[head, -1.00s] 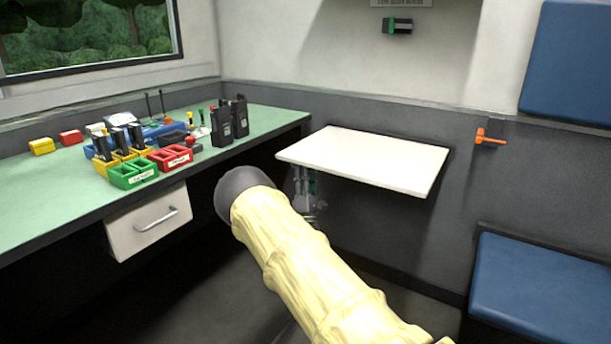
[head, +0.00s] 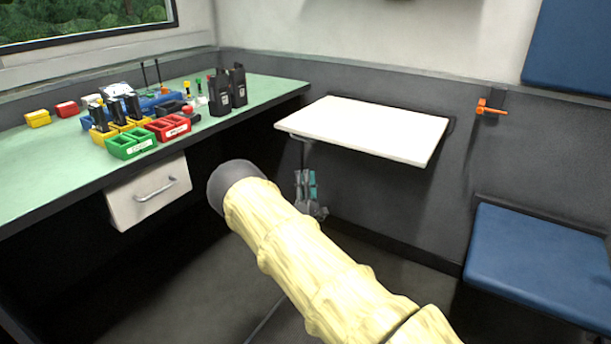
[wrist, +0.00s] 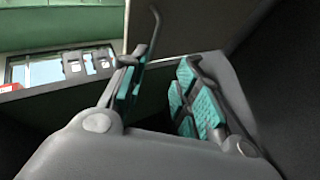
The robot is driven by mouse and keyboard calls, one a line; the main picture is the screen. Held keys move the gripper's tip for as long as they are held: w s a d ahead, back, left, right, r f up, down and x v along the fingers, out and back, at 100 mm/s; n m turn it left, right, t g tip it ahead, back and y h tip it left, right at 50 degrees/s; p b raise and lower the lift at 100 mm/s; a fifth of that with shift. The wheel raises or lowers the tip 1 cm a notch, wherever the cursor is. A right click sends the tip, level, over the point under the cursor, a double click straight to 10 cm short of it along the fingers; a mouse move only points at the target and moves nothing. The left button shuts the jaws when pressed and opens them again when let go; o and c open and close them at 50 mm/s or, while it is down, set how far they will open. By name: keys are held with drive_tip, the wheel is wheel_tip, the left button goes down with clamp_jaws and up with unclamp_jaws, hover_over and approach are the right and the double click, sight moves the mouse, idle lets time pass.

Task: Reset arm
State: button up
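My arm, in a cream ribbed sleeve, reaches across the middle of the head view. My gripper (head: 305,178) hangs below the white fold-down shelf (head: 370,128), apart from anything else. In the wrist view its two fingers with teal pads (wrist: 160,85) stand apart with an empty gap between them. It is open and holds nothing.
A green counter (head: 60,180) at left holds green (head: 131,145) and red bins (head: 168,128), black radios (head: 222,95) and other items. Below it is a drawer (head: 150,190). An orange lever (head: 490,108) is on the wall; a blue seat (head: 540,265) is at right. The shelf top is bare.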

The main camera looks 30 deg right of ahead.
idle(0.4)
